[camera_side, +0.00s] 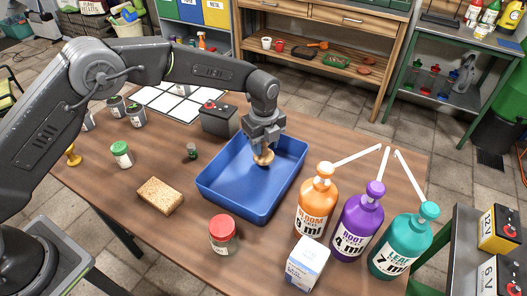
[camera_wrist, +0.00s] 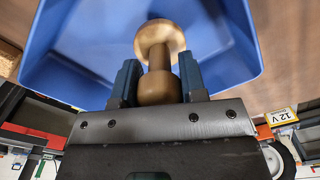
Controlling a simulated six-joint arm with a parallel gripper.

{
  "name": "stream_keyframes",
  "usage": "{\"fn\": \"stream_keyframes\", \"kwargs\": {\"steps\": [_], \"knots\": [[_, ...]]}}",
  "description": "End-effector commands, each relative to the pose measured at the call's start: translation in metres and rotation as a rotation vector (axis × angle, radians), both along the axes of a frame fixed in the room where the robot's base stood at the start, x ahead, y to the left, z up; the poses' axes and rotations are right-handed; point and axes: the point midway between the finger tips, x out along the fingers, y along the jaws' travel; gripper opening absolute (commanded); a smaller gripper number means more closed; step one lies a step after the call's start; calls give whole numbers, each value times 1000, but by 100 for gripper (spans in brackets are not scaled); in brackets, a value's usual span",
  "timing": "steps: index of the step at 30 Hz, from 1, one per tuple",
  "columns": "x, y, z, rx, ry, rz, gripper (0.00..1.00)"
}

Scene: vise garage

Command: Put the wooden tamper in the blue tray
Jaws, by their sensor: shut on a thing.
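The wooden tamper (camera_side: 264,158) is tan, with a round disc at one end and a knob at the other. My gripper (camera_side: 263,142) is shut on it and points down over the blue tray (camera_side: 230,196). In the wrist view the tamper (camera_wrist: 158,52) sits between the two dark fingers, its knob end nearest the gripper and its disc away from it. The blue tray (camera_wrist: 72,50) lies behind it there. The tray is otherwise empty where I can see. I cannot tell whether the tamper touches the tray floor.
Three pump bottles, orange (camera_side: 313,205), purple (camera_side: 358,222) and teal (camera_side: 402,243), stand right of the tray. A red-lidded jar (camera_side: 223,236) and a sponge (camera_side: 160,195) are in front and left. A dark battery (camera_side: 219,117) stands behind the tray.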

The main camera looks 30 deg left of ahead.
Motion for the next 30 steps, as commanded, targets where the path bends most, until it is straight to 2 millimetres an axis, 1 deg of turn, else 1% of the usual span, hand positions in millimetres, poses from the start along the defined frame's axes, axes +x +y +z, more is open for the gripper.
{"fn": "stream_keyframes", "kwargs": {"steps": [1,3,6,17,18,26,30], "knots": [[-1,1,-9,2,5,0,14],[-1,1,-19,1,4,0,14],[-1,1,-31,1,3,0,14],[0,1,-35,0,1,0,14],[0,1,-36,0,1,0,40],[0,1,-35,0,1,0,64],[0,1,-35,0,1,0,64]]}}
